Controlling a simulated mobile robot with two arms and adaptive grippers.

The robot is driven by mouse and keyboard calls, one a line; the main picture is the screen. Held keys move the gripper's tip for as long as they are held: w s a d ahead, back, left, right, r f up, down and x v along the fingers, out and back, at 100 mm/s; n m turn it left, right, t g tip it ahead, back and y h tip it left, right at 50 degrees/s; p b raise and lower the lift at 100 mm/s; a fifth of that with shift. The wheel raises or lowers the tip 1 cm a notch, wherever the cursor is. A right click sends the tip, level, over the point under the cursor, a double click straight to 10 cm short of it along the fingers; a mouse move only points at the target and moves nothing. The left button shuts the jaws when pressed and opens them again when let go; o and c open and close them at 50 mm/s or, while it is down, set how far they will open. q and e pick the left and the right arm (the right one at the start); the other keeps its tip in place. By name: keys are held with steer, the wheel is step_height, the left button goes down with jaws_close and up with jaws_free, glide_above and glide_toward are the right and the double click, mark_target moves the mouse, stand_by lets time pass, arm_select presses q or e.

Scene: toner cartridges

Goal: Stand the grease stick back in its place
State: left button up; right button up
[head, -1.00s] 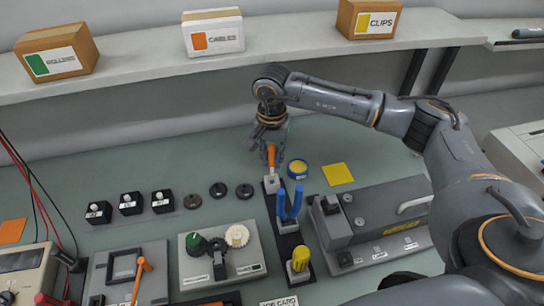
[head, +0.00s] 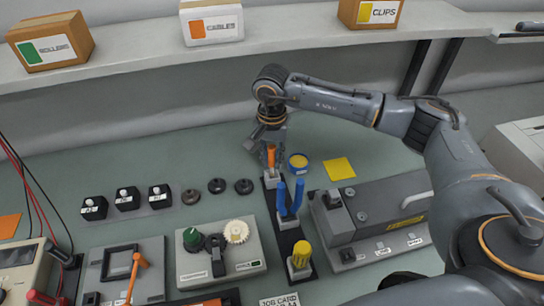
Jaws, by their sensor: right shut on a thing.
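My right gripper (head: 271,152) is at the far end of a dark tool rack (head: 285,229), pointing down. It is shut on an orange stick (head: 271,159), which appears to be the grease stick. The stick is roughly upright over the small grey holder (head: 269,182) at the rack's back end. The fingers partly hide it, and I cannot tell whether its lower end is fully seated in the holder. My left gripper is not in view.
The same rack holds a blue-handled tool (head: 291,198) and a yellow-topped piece (head: 301,254). A grey machine (head: 370,222) is to the right. Bare bench lies to the left, behind several dark discs (head: 217,186).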

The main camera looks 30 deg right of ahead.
mark_target(272, 167)
steer(key=shift+f+b, duration=0.85)
steer(key=shift+f, duration=0.2)
stand_by(0.6)
steer(key=shift+f+b, duration=0.75)
steer(key=shift+b, duration=0.25)
steer(key=o, duration=1)
steer(key=shift+c, duration=0.2)
steer(key=shift+r, duration=0.25)
step_height(272, 167, up, 12)
steer(key=shift+f, duration=0.2)
